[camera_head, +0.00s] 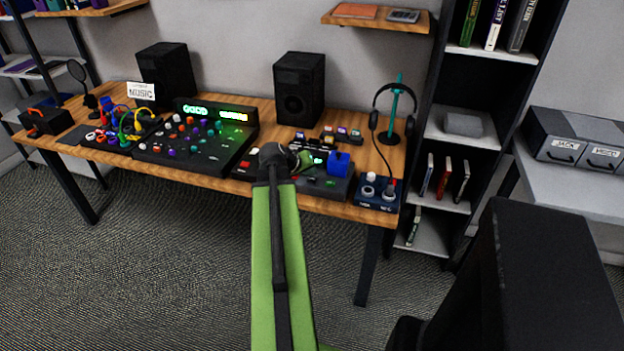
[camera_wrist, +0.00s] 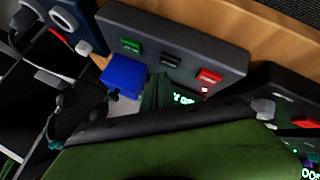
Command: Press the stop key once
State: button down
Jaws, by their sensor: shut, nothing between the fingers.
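A dark console (camera_head: 318,184) stands at the front of the desk, partly hidden behind my arm. In the wrist view this console (camera_wrist: 225,48) carries a green key (camera_wrist: 131,46), a dark key (camera_wrist: 171,60) and a red key (camera_wrist: 208,76) in a row. Their labels are too small to read, so I cannot tell which is the stop key. A lit display (camera_wrist: 184,98) and a blue block (camera_wrist: 125,75) are on the same console. My gripper (camera_head: 284,163) is shut and empty, over the console's left part; its fingertips are hard to make out.
Another dark box with a red key (camera_head: 245,164) stands left of the console. A blue pedal-like box (camera_head: 378,194) is at the right, beside a headphone stand (camera_head: 394,105). A mixer (camera_head: 190,148) and speakers (camera_head: 299,90) crowd the desk. The floor in front is clear.

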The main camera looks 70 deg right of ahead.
aim_at(310, 180)
dwell(0.8)
jog(key=shift+f+b, duration=0.4)
jog(key=shift+f+b, duration=0.4)
dwell(0.4)
dwell(0.3)
jog(key=shift+r+p, duration=0.8)
jog(key=shift+r, duration=0.1)
notch_tip(310, 180, up, 5)
jog(key=p, duration=0.5)
dwell(0.4)
